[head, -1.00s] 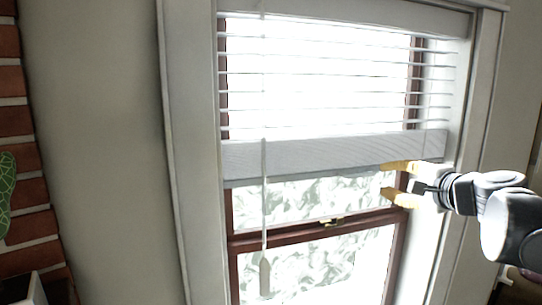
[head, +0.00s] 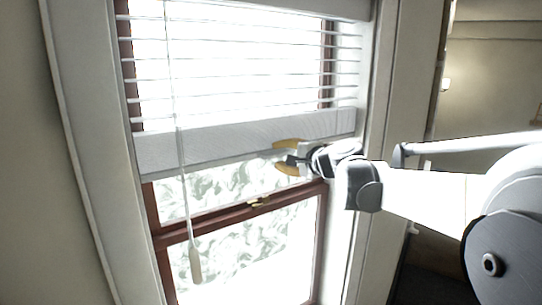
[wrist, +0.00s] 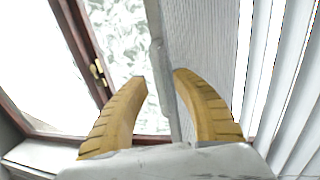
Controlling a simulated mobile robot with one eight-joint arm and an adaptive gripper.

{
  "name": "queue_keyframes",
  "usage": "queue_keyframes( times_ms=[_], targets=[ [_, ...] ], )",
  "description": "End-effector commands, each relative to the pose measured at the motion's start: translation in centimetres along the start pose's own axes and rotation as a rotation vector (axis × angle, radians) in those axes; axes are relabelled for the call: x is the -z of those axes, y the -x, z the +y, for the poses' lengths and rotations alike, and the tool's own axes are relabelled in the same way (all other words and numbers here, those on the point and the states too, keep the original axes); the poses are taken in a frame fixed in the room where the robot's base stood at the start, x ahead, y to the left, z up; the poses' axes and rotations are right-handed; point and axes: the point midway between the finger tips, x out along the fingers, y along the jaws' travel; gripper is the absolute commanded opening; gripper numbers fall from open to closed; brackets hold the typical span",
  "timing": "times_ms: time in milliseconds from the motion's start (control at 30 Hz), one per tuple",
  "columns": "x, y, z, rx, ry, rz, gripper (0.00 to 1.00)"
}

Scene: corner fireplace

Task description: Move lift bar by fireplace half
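The lift bar (head: 240,138) is the wide white bottom rail of the blind, hanging level across the upper part of the window. My gripper (head: 284,157) is at the right part of its lower edge, with yellow fingers one above the other. The upper finger overlaps the bar's front face in the head view; the lower one is below the edge. In the wrist view the fingers of my gripper (wrist: 160,77) are apart, and the lower edge of the lift bar (wrist: 200,45) runs between them. Nothing is visibly clamped; contact with the bar cannot be told.
White slats (head: 230,75) hang above the bar. A thin cord with a wand (head: 195,262) hangs in front at the left. The window's brown sash (head: 225,219) has a brass latch (head: 260,203). The white window frame (head: 385,130) stands right of my gripper.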

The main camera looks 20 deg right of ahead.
Motion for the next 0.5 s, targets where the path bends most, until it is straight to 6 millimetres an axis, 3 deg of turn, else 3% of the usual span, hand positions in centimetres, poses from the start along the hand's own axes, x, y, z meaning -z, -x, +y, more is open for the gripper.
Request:
queue_keyframes(
  times_ms=[33,100,367,500],
  targets=[
    [0.0,0.0,0.0,0.000,0.000,0.000,0.22],
    [0.0,0.0,0.0,0.000,0.000,0.000,0.01],
    [0.0,0.0,0.2,0.000,0.000,0.000,0.00],
    [0.0,-0.3,1.4,0.000,0.000,0.000,0.00]
  ],
)
